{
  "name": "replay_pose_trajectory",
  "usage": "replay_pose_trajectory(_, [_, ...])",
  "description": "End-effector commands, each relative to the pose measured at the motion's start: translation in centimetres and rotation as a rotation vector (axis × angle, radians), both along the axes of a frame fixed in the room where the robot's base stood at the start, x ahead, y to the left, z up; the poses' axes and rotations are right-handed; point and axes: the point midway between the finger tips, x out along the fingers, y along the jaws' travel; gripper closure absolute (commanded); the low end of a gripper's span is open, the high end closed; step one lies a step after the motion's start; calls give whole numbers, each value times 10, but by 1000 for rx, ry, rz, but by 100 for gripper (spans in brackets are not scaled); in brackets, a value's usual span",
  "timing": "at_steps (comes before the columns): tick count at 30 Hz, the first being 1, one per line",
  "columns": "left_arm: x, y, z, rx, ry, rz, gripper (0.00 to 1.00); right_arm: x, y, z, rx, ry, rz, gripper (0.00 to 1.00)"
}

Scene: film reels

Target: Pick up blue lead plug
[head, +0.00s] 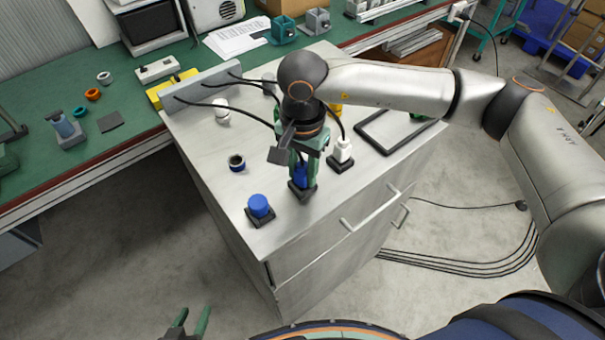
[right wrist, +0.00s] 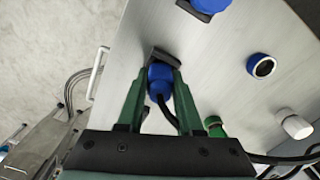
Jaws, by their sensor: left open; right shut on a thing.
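The blue lead plug (head: 300,174) is between the green fingers of my right gripper (head: 299,164), which is shut on it. It also shows in the right wrist view (right wrist: 160,77), with a black lead running back from it. A dark square base (head: 303,193) is right at the plug's front end; I cannot tell whether the plug sits in it or is just clear. My left gripper (head: 191,322) is open and empty, low at the bottom edge, away from the cabinet.
On the grey cabinet top (head: 215,160) stand a blue cap on a dark base (head: 259,207), a blue-rimmed ring (head: 237,163), a white plug (head: 342,150) and a black frame (head: 395,135). Black leads run from a grey block (head: 205,82).

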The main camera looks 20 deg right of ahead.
Motion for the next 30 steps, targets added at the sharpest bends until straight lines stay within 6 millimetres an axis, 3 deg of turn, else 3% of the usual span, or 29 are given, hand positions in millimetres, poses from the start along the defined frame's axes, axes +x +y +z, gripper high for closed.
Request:
replay_pose_trajectory(1, [0,0,0,0,0,0,50,0,0,0,0,0,0,81])
replay_pose_trajectory(6, [0,0,0,0,-1,0,50,0,0,0,0,0,0,100])
replay_pose_trajectory(22, [1,0,-2,0,-1,0,50,1,0,4,1,-3,0,100])
replay_pose_trajectory(26, [1,0,-7,0,-2,0,50,1,0,15,1,-4,1,100])
replay_pose_trajectory(30, [1,0,-14,0,-1,0,50,-4,7,38,3,-5,7,100])
